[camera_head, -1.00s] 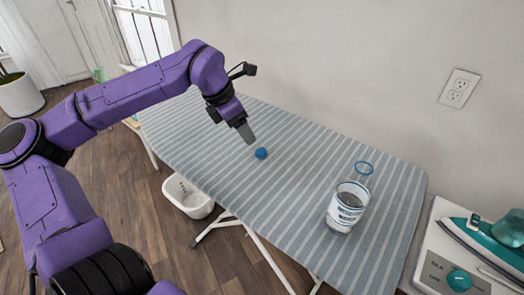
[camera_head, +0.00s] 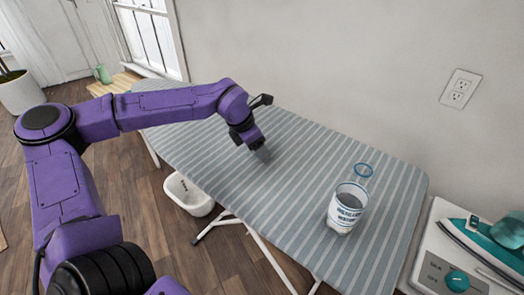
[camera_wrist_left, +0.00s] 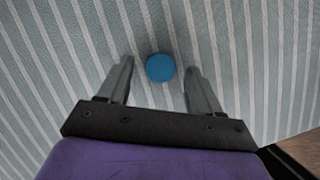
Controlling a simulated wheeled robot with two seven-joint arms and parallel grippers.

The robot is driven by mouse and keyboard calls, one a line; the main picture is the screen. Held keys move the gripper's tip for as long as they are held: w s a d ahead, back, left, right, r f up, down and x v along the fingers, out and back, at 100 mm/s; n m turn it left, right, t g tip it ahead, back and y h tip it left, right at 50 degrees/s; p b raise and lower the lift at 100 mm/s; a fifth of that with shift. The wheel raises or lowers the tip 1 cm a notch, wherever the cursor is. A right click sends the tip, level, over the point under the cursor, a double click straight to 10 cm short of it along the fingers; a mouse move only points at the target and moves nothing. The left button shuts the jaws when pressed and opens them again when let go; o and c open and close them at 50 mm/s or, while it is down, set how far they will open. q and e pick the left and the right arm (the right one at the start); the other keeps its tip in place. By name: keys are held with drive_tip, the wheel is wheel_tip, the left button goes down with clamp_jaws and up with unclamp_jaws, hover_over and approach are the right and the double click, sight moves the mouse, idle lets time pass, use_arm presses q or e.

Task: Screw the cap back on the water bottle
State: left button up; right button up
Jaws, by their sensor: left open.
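The blue cap (camera_wrist_left: 160,67) lies on the striped ironing board and shows in the left wrist view between the tips of my left gripper's fingers. My left gripper (camera_wrist_left: 160,76) is open, with a gap between each finger and the cap. In the head view my left gripper (camera_head: 262,154) points down low over the board and hides the cap. The water bottle (camera_head: 346,207), clear with a white label and blue lettering, stands upright and uncapped on the right part of the board. A blue-rimmed loop (camera_head: 363,171) shows just behind it. My right gripper is not in view.
The ironing board (camera_head: 300,150) is bare between my left gripper and the bottle. A teal iron (camera_head: 480,245) rests on a white unit at the right. A white basket (camera_head: 188,195) stands on the floor below the board. The wall is behind.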

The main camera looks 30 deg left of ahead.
use_arm(q)
drive_tip(key=shift+f, duration=0.2)
drive_tip(key=c, duration=1.1)
drive_tip(key=shift+r, duration=0.15)
wheel_tip(320, 180, up, 10)
drive_tip(key=shift+b, duration=0.35)
